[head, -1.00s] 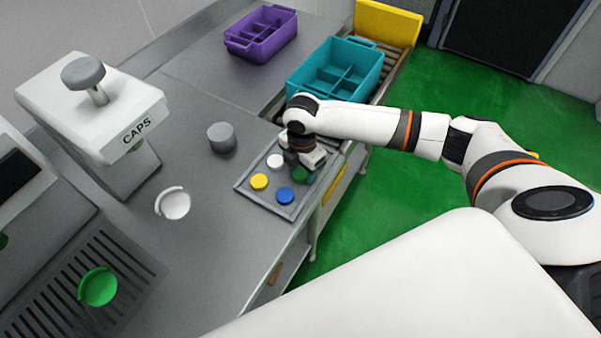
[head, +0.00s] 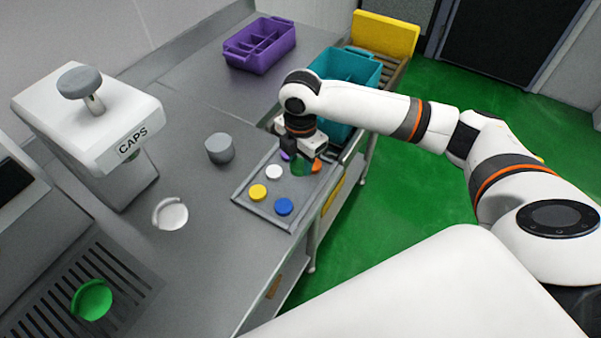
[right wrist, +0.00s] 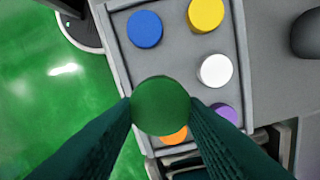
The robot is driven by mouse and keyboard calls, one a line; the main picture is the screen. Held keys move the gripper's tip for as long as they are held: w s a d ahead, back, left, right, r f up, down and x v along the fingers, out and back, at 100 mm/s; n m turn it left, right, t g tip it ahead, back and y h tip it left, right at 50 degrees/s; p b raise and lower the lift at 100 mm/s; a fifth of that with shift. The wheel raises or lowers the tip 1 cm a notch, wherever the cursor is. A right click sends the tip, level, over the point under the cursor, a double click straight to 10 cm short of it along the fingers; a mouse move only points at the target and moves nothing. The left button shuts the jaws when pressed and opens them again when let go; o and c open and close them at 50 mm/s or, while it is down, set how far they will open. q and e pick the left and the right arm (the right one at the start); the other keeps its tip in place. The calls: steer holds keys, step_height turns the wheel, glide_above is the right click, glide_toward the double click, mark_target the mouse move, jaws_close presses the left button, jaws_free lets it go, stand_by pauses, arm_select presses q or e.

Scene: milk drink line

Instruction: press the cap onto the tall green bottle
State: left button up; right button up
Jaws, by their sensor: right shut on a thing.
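My right gripper (head: 302,158) is shut on a round green cap (right wrist: 160,106). The green cap also shows below the fingers in the head view (head: 301,167). It is held above the grey cap tray (head: 270,209). The cap press (head: 85,120), marked CAPS, has a grey knob and stands at the left. I cannot make out a tall green bottle. My left gripper is not in view.
The tray holds yellow (head: 258,192), blue (head: 284,206), white (head: 274,172), orange (head: 316,166) and purple (right wrist: 225,113) caps. A grey cylinder (head: 220,149), a white curved holder (head: 170,214) and a green one (head: 92,300) stand left. Purple (head: 260,45) and teal (head: 346,66) crates are behind.

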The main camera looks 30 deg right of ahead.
mark_target(300, 169)
steer(key=shift+r, duration=1.2)
steer(key=m, duration=0.1)
steer(key=s+m, duration=0.1)
steer(key=m, duration=0.1)
steer(key=shift+s+a+r, duration=0.1)
steer(key=shift+a+r, duration=0.3)
steer(key=s+a+r+m, duration=0.3)
steer(key=s+m, duration=0.5)
steer(key=m, duration=1)
steer(key=shift+s+a+r, duration=0.15)
steer(key=shift+s+a, duration=0.15)
steer(key=shift+s, duration=0.05)
